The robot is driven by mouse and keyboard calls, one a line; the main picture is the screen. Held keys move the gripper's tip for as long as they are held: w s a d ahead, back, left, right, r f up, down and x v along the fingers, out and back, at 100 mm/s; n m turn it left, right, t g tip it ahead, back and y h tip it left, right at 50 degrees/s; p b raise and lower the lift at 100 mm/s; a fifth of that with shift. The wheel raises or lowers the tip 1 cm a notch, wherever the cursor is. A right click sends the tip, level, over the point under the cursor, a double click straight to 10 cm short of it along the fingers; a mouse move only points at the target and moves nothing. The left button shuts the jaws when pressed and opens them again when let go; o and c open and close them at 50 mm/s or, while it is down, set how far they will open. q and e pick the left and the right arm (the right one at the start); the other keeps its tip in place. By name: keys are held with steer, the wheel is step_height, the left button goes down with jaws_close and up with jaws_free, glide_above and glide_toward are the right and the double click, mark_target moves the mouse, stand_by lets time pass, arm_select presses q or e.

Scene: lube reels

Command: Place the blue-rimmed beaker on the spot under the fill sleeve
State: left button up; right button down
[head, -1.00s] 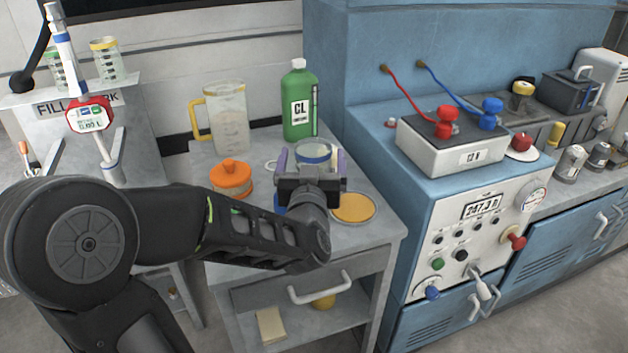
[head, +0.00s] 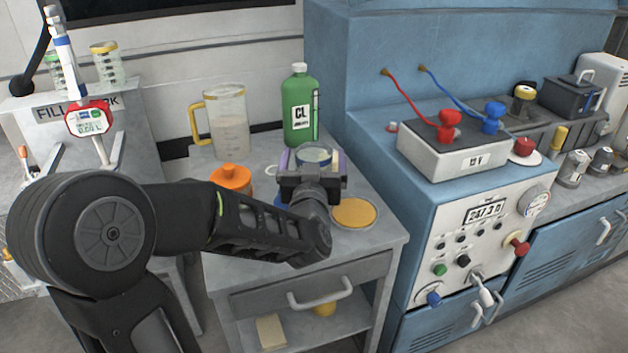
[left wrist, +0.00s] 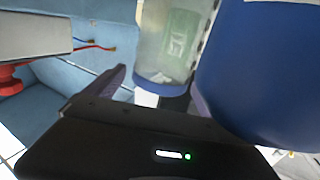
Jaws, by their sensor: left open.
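The blue-rimmed beaker (head: 314,155) stands on the grey cart in front of the green bottle. My left gripper (head: 314,162) is open, with one purple finger on each side of the beaker. In the left wrist view, which is upside down, the clear beaker (left wrist: 168,45) with its blue rim shows between the fingers (left wrist: 155,95); contact cannot be told. The dispenser (head: 90,118), with a red display housing, hangs at the fill station on the left; I cannot clearly make out the fill sleeve or spot. My right gripper is not in view.
The cart also holds a yellow-handled jug (head: 226,120), green bottle (head: 299,105), orange-lidded jar (head: 231,180) and amber disc (head: 354,213). A large blue object (left wrist: 265,75) is close beside the right finger in the wrist view. Green- and yellow-rimmed beakers (head: 107,64) stand at the station.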

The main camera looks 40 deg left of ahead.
mark_target(315, 144)
arm_select(q)
steer(key=shift+x, duration=2.6)
jaws_close()
step_height(315, 144, up, 10)
steer(key=p, duration=0.2)
